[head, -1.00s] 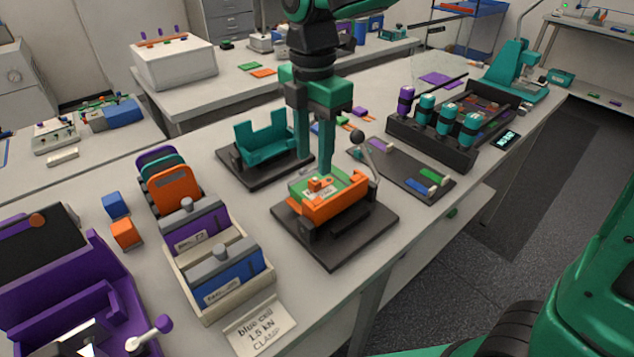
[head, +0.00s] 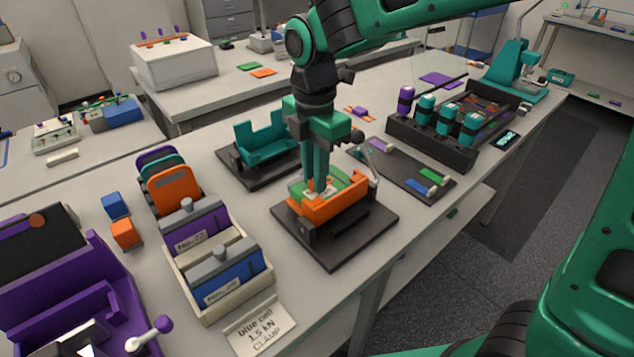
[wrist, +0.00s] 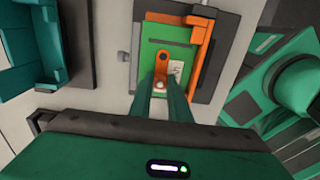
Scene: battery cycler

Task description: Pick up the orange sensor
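The orange sensor (wrist: 162,62) is a small orange tab with a dark round spot. It lies on a green plate (wrist: 181,57) in a fixture with an orange frame (head: 341,204) on a dark base. In the wrist view my gripper (wrist: 160,79) points down at the plate, with its two teal fingers close together on either side of the sensor's near end. In the head view my gripper (head: 316,188) reaches down to the plate and mostly hides the sensor. The fingers appear shut on it. The sensor appears still down on the plate.
A lever with a dark knob (head: 357,137) stands close right of my gripper. A teal cradle (head: 264,148) is behind left, and a dark rack with several cylinders (head: 428,143) is behind right. A bin with purple and blue cells (head: 189,295) stands left front.

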